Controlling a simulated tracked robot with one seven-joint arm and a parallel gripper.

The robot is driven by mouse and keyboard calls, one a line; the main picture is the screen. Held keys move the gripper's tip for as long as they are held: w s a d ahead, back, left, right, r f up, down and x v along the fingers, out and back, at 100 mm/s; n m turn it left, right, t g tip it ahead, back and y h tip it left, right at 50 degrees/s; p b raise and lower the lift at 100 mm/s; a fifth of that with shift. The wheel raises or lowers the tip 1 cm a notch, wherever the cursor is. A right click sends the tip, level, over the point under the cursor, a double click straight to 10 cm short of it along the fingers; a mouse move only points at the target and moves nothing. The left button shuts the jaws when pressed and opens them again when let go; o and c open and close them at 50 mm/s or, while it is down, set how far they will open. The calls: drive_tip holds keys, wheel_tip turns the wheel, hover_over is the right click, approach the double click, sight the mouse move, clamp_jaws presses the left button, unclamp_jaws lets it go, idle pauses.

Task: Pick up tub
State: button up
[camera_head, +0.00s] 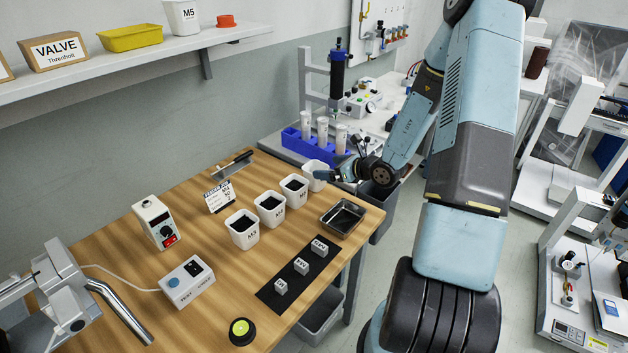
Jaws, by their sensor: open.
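Three white square tubs with dark contents stand in a row on the wooden table: the front tub (243,238), the middle tub (271,216) and the back tub (293,197). A further white tub (313,183) stands behind them near the table's back right edge, and its inside looks pale. My gripper (327,174) is open and reaches in from the right at this last tub's rim. The fingertips are small and dark, so I cannot tell whether they touch it. Another white tub (183,14), marked M5, stands on the wall shelf.
A metal tray (342,218) lies right of the tubs, and a black mat (269,298) with small grey blocks lies in front. A blue rack (301,143) with white cylinders stands behind my gripper. A label card (219,197) and a control box (155,224) stand left.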

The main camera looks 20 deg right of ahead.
sight(308, 168)
drive_tip(key=x, duration=0.5)
drive_tip(key=shift+s+a+f, duration=0.15)
drive_tip(key=shift+c, duration=0.2)
drive_tip(key=c, duration=1.2)
